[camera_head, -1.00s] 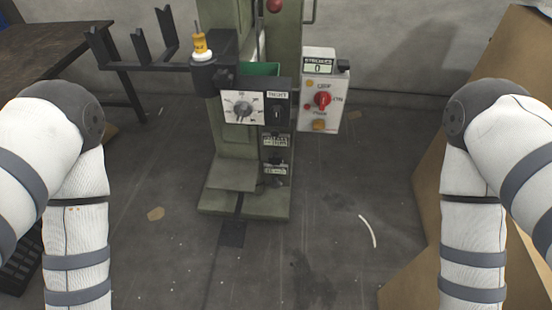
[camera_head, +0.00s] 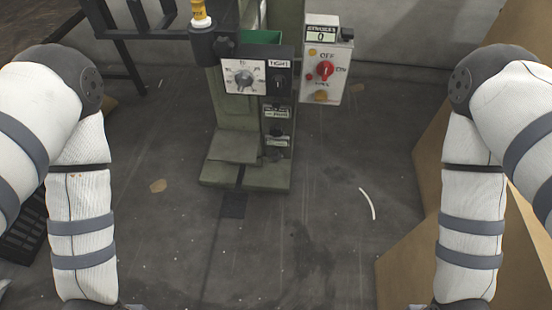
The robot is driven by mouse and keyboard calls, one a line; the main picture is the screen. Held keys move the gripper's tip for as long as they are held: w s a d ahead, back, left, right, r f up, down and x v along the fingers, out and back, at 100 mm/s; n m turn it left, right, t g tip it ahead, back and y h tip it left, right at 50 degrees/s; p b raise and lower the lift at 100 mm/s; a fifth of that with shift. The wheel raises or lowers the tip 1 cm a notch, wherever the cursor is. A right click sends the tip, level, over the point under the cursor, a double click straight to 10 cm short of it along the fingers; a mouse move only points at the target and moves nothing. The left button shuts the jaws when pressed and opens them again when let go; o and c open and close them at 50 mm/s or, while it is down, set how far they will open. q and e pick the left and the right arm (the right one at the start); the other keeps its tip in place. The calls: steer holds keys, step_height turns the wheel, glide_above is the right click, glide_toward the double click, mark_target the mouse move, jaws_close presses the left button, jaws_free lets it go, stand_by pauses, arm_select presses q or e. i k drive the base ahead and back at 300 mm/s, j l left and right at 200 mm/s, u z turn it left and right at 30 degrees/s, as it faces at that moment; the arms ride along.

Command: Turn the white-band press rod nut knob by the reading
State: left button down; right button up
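A green press (camera_head: 239,150) stands in the middle of the view. On its left side is a black holder (camera_head: 213,45) with a white ring (camera_head: 201,22) and a yellow part (camera_head: 199,8) above it, cut by the top edge. I cannot tell for sure which part is the rod nut knob. A white dial plate (camera_head: 261,71) with a grey knob (camera_head: 244,78) is on the press front, beside a dark switch panel labelled TIGHT (camera_head: 279,79). A control box (camera_head: 338,63) shows a counter reading 0 (camera_head: 321,37).
A red selector (camera_head: 325,70) is on the control box. A dark fork-like rack (camera_head: 140,22) sticks out left of the press. Brown board (camera_head: 420,260) stands at the right. A dark crate (camera_head: 22,235) is at the lower left. The floor before the press is clear.

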mark_target(276, 156)
steer(key=i+l+u, duration=0.4)
steer(key=i+l, duration=0.35)
steer(key=i, duration=0.15)
